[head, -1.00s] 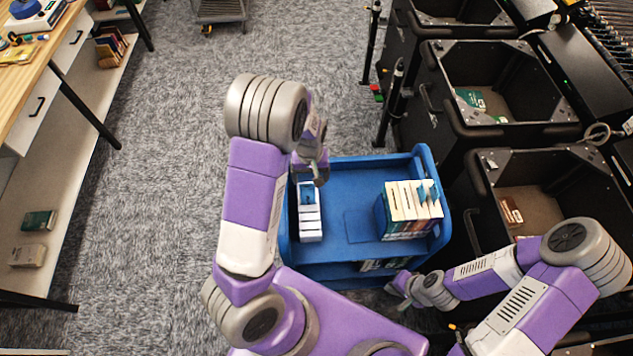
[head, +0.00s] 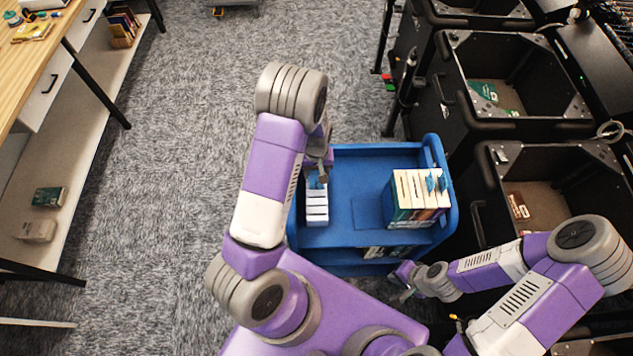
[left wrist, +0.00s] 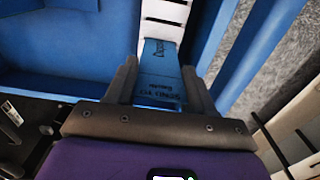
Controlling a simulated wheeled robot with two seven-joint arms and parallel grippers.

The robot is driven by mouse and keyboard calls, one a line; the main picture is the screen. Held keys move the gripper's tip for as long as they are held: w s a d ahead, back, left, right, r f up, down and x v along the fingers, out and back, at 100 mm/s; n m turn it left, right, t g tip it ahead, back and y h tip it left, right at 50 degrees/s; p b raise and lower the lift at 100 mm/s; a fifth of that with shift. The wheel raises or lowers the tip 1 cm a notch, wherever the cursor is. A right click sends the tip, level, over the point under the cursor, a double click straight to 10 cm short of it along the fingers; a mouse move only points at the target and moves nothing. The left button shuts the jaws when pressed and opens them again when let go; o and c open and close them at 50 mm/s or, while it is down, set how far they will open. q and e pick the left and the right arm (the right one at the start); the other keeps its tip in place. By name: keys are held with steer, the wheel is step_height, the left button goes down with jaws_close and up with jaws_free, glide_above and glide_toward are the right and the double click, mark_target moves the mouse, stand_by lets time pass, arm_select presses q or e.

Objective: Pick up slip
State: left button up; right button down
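A blue printed slip (left wrist: 160,72) stands at a row of white blocks or cards on the left side of the blue cart. In the head view the slip (head: 316,182) shows just below my left gripper (head: 320,163). In the left wrist view the fingers of my left gripper (left wrist: 160,85) are spread, one on each side of the slip; I cannot tell whether they touch its edges. The slip's lower part lies close to the palm. My right gripper (head: 405,283) hangs near the cart's front right corner, too small to tell its opening.
The blue cart (head: 365,152) also holds a row of books (head: 418,203) with blue slips on the right. Black bins (head: 510,85) stand to the right. A wooden table (head: 35,60) and shelf are at the left. The cart's middle is bare.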

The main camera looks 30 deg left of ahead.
arm_select(q)
steer(key=c, duration=0.3)
